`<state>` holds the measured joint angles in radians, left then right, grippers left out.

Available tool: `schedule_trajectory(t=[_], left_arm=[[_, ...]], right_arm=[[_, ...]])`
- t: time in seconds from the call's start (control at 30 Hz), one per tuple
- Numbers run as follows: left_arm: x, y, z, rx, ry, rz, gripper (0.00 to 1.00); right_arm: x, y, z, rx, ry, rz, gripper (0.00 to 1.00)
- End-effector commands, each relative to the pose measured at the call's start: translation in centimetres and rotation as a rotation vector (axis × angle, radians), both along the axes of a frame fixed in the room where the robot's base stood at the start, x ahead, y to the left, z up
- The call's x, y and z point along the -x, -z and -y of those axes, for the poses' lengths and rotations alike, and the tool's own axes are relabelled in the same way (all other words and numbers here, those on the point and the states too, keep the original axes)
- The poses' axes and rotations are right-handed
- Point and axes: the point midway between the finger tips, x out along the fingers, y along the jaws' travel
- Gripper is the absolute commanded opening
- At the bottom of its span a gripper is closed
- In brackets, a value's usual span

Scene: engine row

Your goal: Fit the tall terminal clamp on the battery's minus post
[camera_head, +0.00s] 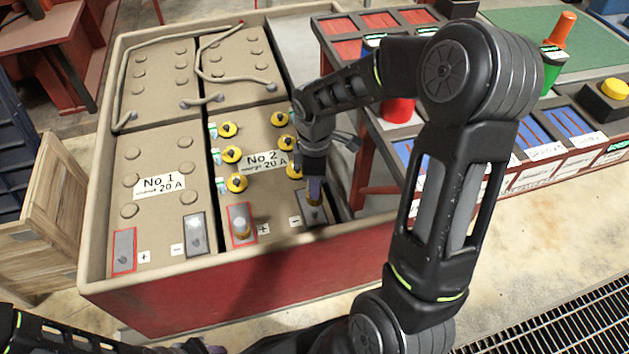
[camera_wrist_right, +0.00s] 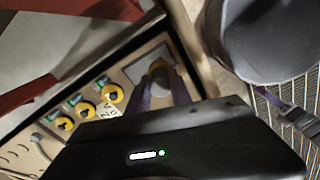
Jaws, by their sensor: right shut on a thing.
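Battery No 2 (camera_head: 265,185) sits in a red-sided, tan-rimmed tray. Its minus plate is at the front right corner, and my right gripper (camera_head: 314,188) is directly over it, pointing down. The jaws are shut on a small brass-and-grey piece, seemingly the terminal clamp (camera_head: 313,202). In the right wrist view the clamp (camera_wrist_right: 160,70) shows between the purple fingers, over a grey plate. The minus post is hidden, and I cannot tell whether the clamp touches it. My left gripper (camera_head: 195,346) shows only partly at the bottom edge.
Yellow caps (camera_head: 237,183) stand on No 2. The tray rim (camera_head: 200,270) runs close in front. A parts bench (camera_head: 480,190) with bins and a red cylinder (camera_head: 398,109) is to the right.

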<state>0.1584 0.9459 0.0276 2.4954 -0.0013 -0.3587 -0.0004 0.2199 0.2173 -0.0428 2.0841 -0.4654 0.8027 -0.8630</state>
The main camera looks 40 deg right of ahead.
Motion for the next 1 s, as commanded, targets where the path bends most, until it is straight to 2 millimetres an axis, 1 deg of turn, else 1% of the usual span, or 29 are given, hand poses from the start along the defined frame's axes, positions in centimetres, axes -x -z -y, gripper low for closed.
schedule_trajectory(t=[0.03, 0.6, 1.0], left_arm=[[0.0, 0.4, 0.0, 0.0, 0.0, 0.0, 0.36], [0.0, 2.9, 0.0, 0.0, -0.003, -0.001, 0.36], [-0.3, 4.3, -0.3, -0.005, -0.01, 0.004, 0.36]], right_arm=[[0.0, 0.5, 0.0, 0.0, 0.0, 0.0, 0.0], [0.0, 4.2, 0.0, 0.0, 0.001, 0.0, 0.0], [0.0, 6.5, 0.0, -0.001, 0.001, 0.001, 0.0]])
